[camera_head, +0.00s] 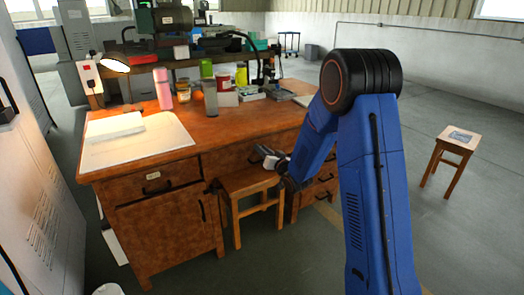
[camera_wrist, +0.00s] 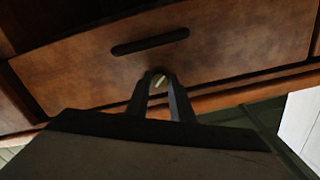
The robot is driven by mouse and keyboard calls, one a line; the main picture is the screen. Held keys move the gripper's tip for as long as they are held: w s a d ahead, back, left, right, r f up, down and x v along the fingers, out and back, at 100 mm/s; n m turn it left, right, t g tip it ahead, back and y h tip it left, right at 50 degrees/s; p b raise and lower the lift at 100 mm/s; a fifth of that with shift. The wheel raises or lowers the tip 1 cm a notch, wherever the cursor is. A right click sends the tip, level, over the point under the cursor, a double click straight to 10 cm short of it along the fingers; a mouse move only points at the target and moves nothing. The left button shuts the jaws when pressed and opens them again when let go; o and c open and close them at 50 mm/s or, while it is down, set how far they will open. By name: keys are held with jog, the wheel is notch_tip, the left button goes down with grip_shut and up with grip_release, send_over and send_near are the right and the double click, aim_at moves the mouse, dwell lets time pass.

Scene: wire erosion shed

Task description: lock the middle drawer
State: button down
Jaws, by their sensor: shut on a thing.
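The middle drawer (camera_head: 228,159) is in the front of the wooden desk, above a stool, and looks closed. In the wrist view its brown front (camera_wrist: 225,40) fills the upper part, with a dark bar handle (camera_wrist: 150,41). My gripper (camera_wrist: 160,78) has its fingertips at the front, beside the handle, near the drawer's edge. The fingers are shut on a small pale yellowish key-like piece (camera_wrist: 160,81). Its far end and any lock are hidden. In the head view my gripper (camera_head: 264,153) reaches the desk front, too small for the fingers to show clearly.
A wooden stool (camera_head: 249,182) stands under the middle drawer, close below my gripper. The desk top (camera_head: 215,128) carries bottles, jars and a white board. A second stool (camera_head: 450,150) stands at the right on open floor. A grey cabinet (camera_head: 40,200) is at the left.

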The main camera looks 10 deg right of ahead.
jog(key=m, duration=0.4)
jog(key=shift+m, duration=2.1)
jog(key=c, duration=1.5)
grip_release()
jog(key=shift+d, duration=0.1)
jog(key=shift+c, duration=0.2)
jog(key=shift+s, duration=0.1)
